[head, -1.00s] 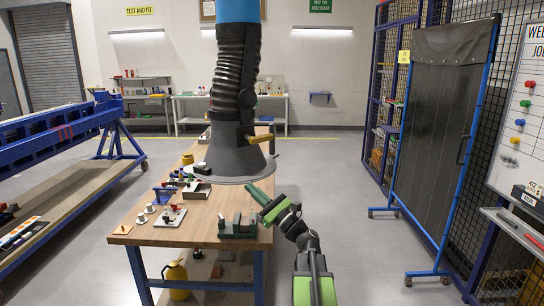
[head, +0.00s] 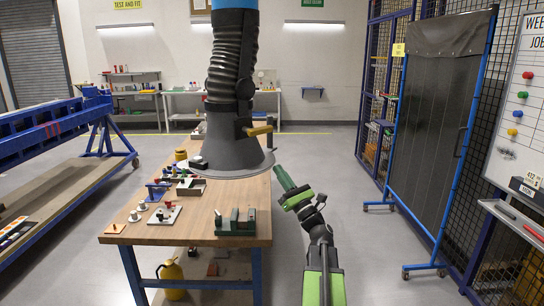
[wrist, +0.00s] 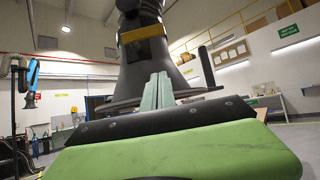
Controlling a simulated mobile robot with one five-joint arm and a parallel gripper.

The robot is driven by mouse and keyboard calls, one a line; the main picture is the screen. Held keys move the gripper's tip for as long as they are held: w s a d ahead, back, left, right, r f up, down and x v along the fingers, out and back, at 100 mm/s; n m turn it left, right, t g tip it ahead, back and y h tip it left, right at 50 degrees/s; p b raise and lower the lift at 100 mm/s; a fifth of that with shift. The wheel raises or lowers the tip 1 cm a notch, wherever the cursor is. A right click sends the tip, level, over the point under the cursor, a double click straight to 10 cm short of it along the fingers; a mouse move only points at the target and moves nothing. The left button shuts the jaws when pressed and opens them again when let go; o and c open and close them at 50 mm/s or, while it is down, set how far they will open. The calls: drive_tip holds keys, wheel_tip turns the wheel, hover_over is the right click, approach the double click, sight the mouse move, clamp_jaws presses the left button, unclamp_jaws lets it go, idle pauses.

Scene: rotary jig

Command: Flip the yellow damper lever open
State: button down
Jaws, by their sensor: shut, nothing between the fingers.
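The yellow damper lever (head: 260,130) sticks out to the right from the side of the dark extraction hood (head: 232,155), which hangs over the wooden bench. In the wrist view the lever (wrist: 143,34) lies across the hood's neck (wrist: 140,62), above my fingers. My gripper (head: 279,169) is to the right of the hood, below the lever and apart from it in the head view. Its green fingers point up toward the hood. In the wrist view the fingers (wrist: 158,90) are together with nothing between them.
The wooden bench (head: 190,232) holds a green vise-like block (head: 236,222) and several small parts near its front. A dark welding screen (head: 440,120) on a blue wheeled frame stands at the right. The floor between bench and screen is clear.

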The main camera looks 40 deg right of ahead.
sight(266, 165)
drive_tip(key=p+x, duration=0.3)
drive_tip(key=x, duration=0.2)
drive_tip(key=p+x, duration=0.3)
drive_tip(key=x, duration=0.2)
drive_tip(key=shift+s+r, duration=0.2)
drive_tip(key=shift+r, duration=0.05)
drive_tip(key=r+p, duration=0.1)
drive_tip(key=s+r+p, duration=0.1)
drive_tip(key=shift+s+a+r+p, duration=0.1)
drive_tip(key=shift+a+r+p, duration=0.05)
drive_tip(key=shift+r+p, duration=0.25)
drive_tip(key=shift+s+a+r, duration=0.1)
drive_tip(key=shift+r, duration=0.1)
